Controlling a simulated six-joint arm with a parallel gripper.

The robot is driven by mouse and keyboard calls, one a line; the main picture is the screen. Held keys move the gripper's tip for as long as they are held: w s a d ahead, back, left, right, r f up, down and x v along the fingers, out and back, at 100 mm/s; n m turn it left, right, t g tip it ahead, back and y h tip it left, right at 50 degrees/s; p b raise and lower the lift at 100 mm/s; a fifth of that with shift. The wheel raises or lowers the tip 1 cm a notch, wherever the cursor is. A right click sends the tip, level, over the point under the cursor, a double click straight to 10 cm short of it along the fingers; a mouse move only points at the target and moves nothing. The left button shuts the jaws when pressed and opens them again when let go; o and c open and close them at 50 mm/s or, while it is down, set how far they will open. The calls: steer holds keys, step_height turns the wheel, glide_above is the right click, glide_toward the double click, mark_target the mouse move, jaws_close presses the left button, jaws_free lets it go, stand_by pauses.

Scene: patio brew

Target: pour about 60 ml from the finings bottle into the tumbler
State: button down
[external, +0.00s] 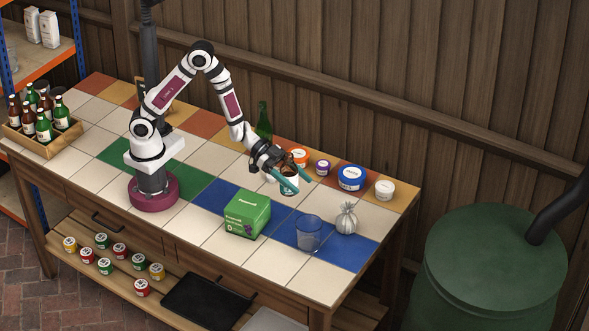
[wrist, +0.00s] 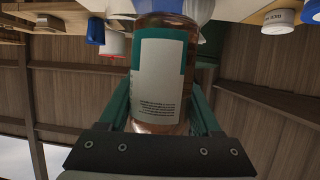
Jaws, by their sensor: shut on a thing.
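My gripper (external: 297,181) is shut on a bottle (external: 289,186) with a white and teal label, held above the tiled table. The bottle also shows in the wrist view (wrist: 160,75), between the two teal fingers of my gripper (wrist: 162,108); it is clear with amber-brown contents. I take it to be the finings bottle, though the name on it is not readable. Its mouth is hidden and its exact tilt is hard to tell. The clear bluish tumbler (external: 308,233) stands upright on the blue tiles, nearer the front edge and apart from the bottle. No stream of liquid shows.
A green box (external: 247,214) stands left of the tumbler, and a grey ribbed bulb-shaped item (external: 346,219) right of it. Behind are a green bottle (external: 264,121), a blue tub (external: 351,178), a white tub (external: 385,189) and smaller tubs. A bottle crate (external: 30,146) is far left.

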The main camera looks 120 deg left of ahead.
mark_target(292, 163)
step_height(292, 163, up, 5)
steer(key=shift+f, duration=0.1)
steer(key=w+r+n+y, duration=0.4)
steer(key=w+r+y, duration=0.15)
steer(key=w, duration=0.65)
steer(key=w+d+f+n+g+y, duration=0.2)
steer(key=w+d+n+y, duration=0.15)
steer(key=d, duration=0.35)
steer(key=s+d+f+n+g, duration=0.1)
steer(key=d+f+n, duration=0.1)
steer(key=d+f, duration=0.35)
steer(key=shift+m+y, duration=0.25)
steer(key=shift+y, duration=0.25)
steer(key=f, duration=0.8)
steer(key=d+f, duration=0.1)
steer(key=f, duration=0.4)
steer(key=shift+s, duration=0.1)
steer(key=shift+r, duration=0.1)
